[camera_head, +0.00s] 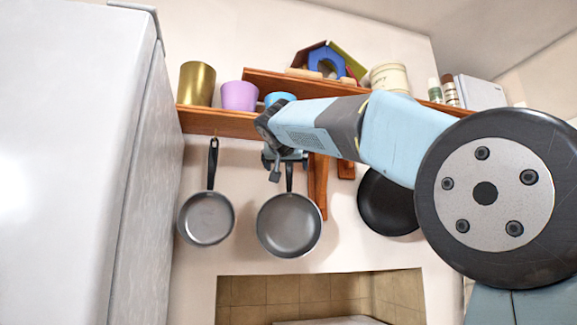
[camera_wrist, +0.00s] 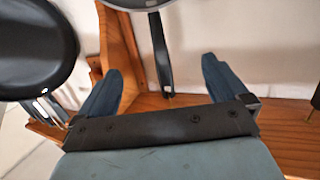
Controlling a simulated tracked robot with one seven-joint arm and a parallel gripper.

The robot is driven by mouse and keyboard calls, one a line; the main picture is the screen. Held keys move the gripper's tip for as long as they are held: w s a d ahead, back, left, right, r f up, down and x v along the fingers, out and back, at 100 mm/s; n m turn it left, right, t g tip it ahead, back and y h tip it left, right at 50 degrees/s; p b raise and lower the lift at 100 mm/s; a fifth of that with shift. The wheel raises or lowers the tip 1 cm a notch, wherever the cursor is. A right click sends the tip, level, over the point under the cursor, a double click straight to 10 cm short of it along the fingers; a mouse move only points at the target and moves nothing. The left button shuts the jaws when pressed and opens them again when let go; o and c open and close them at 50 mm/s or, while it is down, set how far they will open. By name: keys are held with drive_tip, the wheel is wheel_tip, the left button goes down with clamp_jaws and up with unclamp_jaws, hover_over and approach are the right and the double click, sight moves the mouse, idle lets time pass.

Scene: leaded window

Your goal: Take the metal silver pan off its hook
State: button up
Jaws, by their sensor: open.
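Two silver-grey pans with black handles hang below the shelf in the head view: a smaller one (camera_head: 206,218) at left and a larger one (camera_head: 289,226) in the middle. I cannot tell for certain which one the task names. My gripper (camera_head: 286,162) is open at the top of the middle pan's handle. In the wrist view that handle (camera_wrist: 161,62) shows between the two spread fingers of my gripper (camera_wrist: 161,72), ending near a small hook on the wooden shelf. Whether the fingers reach around the handle is unclear. The left pan's hook is not clearly visible.
A black pan (camera_head: 387,205) hangs at right, partly behind my arm; it shows at left in the wrist view (camera_wrist: 35,45). The wooden shelf (camera_head: 215,121) holds a gold cup (camera_head: 197,84) and a purple cup (camera_head: 239,96). A white cabinet (camera_head: 70,160) stands close at left.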

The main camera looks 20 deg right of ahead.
sight(289, 176)
drive_tip(key=shift+x, duration=4.8)
drive_tip(key=shift+f, duration=0.1)
drive_tip(key=shift+c, duration=0.2)
clamp_jaws()
drive_tip(key=shift+s, duration=0.1)
